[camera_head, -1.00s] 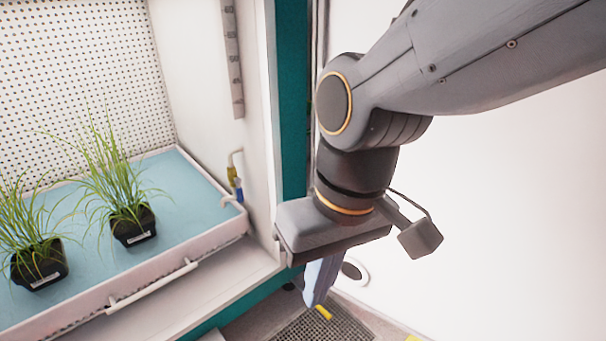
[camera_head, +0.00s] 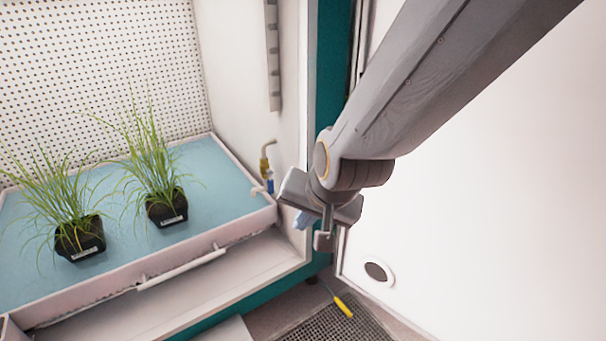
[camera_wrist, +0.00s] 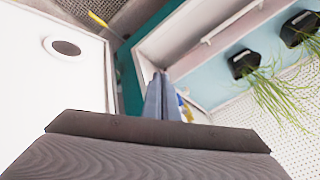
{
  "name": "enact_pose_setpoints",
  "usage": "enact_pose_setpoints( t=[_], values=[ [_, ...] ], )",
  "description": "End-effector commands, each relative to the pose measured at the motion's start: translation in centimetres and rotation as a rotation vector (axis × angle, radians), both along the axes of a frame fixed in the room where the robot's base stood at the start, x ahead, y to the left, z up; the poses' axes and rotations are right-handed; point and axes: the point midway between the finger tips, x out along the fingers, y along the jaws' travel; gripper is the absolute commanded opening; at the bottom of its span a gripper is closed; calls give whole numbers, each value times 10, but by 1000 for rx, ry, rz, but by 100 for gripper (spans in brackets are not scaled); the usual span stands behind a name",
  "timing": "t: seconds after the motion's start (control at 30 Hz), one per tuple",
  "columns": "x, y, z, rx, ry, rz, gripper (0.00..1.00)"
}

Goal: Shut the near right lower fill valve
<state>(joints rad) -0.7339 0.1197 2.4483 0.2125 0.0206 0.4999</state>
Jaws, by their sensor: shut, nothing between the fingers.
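My gripper (camera_head: 302,221) is just right of the valve and nearer the camera, at the chamber's front edge. The lever's position is too small to tell.
A blue-topped tray (camera_head: 100,282) with a front handle holds two potted grasses (camera_head: 167,207). A teal door frame (camera_head: 328,100) and a white door panel (camera_head: 480,200) stand to the right.

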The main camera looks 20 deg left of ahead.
Motion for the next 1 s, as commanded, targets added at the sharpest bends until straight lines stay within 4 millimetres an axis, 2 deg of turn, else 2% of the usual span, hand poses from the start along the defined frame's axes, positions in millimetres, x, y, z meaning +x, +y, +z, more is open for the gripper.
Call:
enact_pose_setpoints(
  t=[0.03, 0.2, 0.4, 0.5, 0.63, 0.8, 1.0],
  values=[
    [16, 11, -13, 44, -22, -60, 0],
    [68, 45, -39, 247, -117, -261, 0],
    [111, 70, -67, 522, -211, -449, 0],
    [123, 76, -80, 671, -249, -520, 0],
    [129, 79, -95, 865, -283, -584, 0],
    [124, 76, -106, 1070, -305, -615, 0],
    [118, 73, -109, 1188, -310, -619, 0]
  ],
)
